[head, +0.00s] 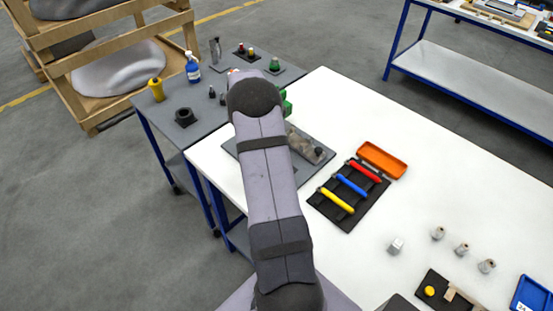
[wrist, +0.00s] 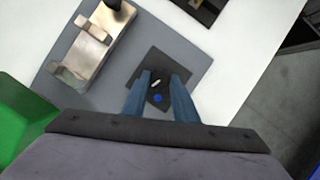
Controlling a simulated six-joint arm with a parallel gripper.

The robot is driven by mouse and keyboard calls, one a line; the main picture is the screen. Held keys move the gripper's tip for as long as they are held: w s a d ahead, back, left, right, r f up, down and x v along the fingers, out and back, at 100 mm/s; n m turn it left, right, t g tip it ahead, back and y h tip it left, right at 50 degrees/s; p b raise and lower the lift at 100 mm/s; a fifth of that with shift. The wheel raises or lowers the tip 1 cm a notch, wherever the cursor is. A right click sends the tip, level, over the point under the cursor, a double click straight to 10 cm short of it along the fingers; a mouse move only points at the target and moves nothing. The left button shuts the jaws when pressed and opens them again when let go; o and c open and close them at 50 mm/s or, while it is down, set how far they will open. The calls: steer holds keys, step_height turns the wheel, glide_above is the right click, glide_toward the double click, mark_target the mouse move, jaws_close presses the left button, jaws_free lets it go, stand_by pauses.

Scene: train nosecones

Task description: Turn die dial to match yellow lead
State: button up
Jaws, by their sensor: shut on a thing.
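In the wrist view, my gripper (wrist: 163,77) has its two blue fingers on either side of a small dark dial (wrist: 157,86). It is shut on the dial, which sits on a black square plate. A white mark shows on the dial, slanting up to the right, and a blue dot (wrist: 158,98) lies just below it. Other dots, if any, are hidden by the fingers. In the head view my arm hides the gripper and dial. The yellow lead (head: 338,200) lies in a black tray (head: 323,208), beside a blue lead (head: 351,185) and a red lead (head: 366,171).
A metal tool (wrist: 100,48) stands on the grey mat (wrist: 190,61), beside the dial plate. A green object (wrist: 22,120) is at the left of the wrist view. An open orange case (head: 382,160) lies behind the leads.

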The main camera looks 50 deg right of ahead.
steer(key=shift+d+m+y, duration=0.1)
steer(key=shift+m+y, duration=0.4)
steer(key=shift+m, duration=0.8)
steer(key=o, duration=1.1)
steer(key=shift+c, duration=0.2)
steer(key=shift+w+r, duration=0.1)
steer(key=b+v, duration=0.2)
steer(key=v, duration=0.5)
steer(key=shift+w, duration=0.1)
